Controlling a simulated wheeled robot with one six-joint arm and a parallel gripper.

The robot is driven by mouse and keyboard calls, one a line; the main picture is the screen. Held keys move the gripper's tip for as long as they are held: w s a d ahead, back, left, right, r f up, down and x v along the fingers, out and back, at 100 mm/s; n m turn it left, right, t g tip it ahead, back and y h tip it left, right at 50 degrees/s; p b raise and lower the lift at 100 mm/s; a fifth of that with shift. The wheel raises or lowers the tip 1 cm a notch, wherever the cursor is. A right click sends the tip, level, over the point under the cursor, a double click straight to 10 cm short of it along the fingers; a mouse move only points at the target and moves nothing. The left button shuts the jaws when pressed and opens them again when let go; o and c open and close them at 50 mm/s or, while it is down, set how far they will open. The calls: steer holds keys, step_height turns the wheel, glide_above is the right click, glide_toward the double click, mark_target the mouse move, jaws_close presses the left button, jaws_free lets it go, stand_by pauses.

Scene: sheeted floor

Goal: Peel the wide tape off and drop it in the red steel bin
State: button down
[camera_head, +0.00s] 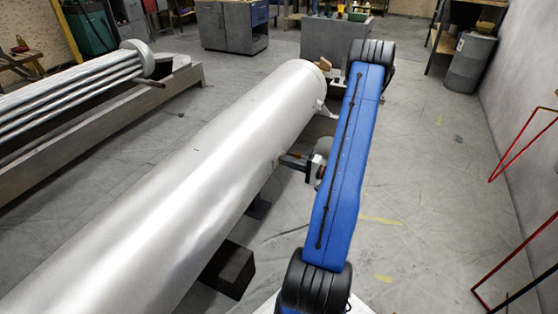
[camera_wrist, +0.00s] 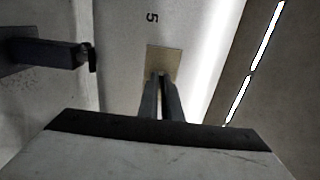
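The wide tape (camera_wrist: 163,60) is a tan, nearly square patch on the pale curved metal surface, just below a black "5" in the wrist view. My gripper (camera_wrist: 159,78) points at the tape, with its two dark fingertips over the patch's lower part. The fingers are close together with a thin light gap between them; whether they grip the tape's edge is unclear. In the head view my gripper (camera_head: 284,160) is at the right side of the big silver cylinder (camera_head: 190,170). The tape cannot be made out there. I see no red steel bin in either view.
A rack of silver pipes (camera_head: 75,85) lies on a long beam at the left. Grey cabinets (camera_head: 235,25) and a grey drum (camera_head: 470,62) stand at the back. Thin red frames (camera_head: 525,145) stand at the right wall. Floor (camera_head: 430,190) right of my arm is clear.

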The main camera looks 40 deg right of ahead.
steer(key=shift+v, duration=2.6)
steer(key=shift+v, duration=1.95)
steer(key=shift+w, duration=0.1)
steer(key=shift+x, duration=2.15)
steer(key=shift+a, duration=0.1)
